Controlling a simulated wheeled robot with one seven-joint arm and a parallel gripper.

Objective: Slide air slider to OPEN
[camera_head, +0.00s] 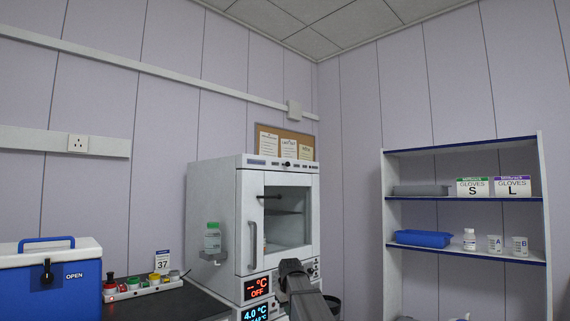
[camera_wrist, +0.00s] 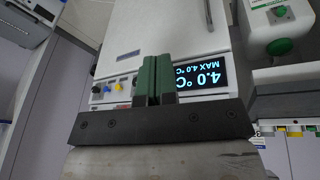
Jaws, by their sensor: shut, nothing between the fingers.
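I cannot pick out the air slider or an OPEN mark for it in either view. A white cabinet (camera_head: 225,210) with a glass door stands in the middle of the head view, with small dark controls on its top strip. My gripper (camera_wrist: 155,62) shows in the wrist view as two green fingers shut together with nothing between them. They are in front of a white unit (camera_wrist: 192,25) with an upside-down 4.0 °C display (camera_wrist: 212,75) just right of the fingers. Contact cannot be judged. In the head view my dark arm rises before the cabinet's lower right.
A shelf unit (camera_head: 465,198) with glove boxes, a blue tray and cups stands right. Small coloured knobs (camera_wrist: 120,86) lie left of the fingers.

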